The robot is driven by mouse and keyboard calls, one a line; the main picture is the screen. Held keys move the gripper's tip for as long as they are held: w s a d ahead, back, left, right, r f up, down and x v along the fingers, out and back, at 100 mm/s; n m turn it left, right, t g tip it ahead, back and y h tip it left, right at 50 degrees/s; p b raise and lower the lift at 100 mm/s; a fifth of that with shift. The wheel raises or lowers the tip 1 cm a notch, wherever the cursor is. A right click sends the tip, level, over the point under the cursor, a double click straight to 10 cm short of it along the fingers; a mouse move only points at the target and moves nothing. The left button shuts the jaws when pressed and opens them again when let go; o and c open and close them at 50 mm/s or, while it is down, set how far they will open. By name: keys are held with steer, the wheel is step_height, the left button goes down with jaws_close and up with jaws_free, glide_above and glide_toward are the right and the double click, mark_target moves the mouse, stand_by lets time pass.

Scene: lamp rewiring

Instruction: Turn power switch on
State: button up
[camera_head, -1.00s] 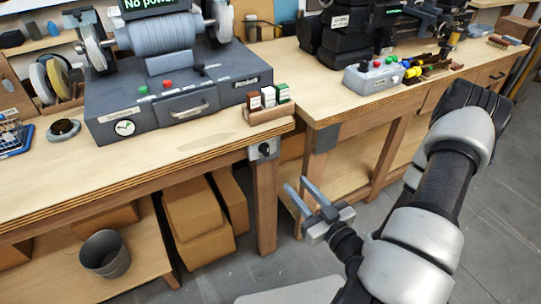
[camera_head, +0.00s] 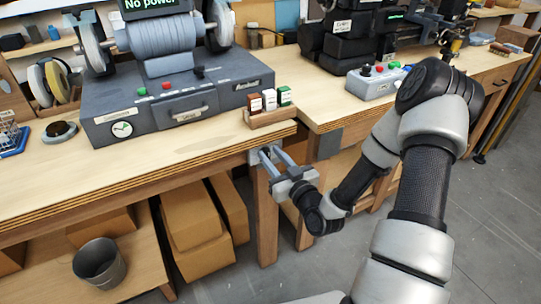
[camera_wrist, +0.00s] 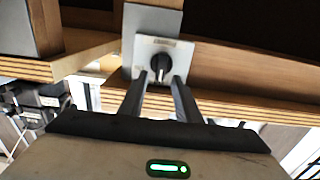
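The power switch (camera_wrist: 160,62) is a black rotary knob on a pale square plate, mounted on a grey box under the bench's front edge. In the wrist view the two fingers of my gripper (camera_wrist: 161,80) are apart and point at the knob, one on each side of its lower part. I cannot tell whether they touch it. In the head view my gripper (camera_head: 268,156) is at the bench corner post and hides most of the switch. The grey bench grinder (camera_head: 180,105) stands on the bench above, with a display reading "No power" (camera_head: 150,4).
A wooden holder (camera_head: 270,118) with several small labelled boxes sits above the switch at the bench edge. Cardboard boxes (camera_head: 195,215) and a metal bin (camera_head: 99,264) are on the lower shelf. A second bench (camera_head: 345,112) adjoins on the right.

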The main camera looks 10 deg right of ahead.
steer(key=shift+w+a, duration=0.15)
steer(key=shift+w, duration=0.4)
steer(key=c, duration=0.7)
steer(key=shift+o, duration=0.2)
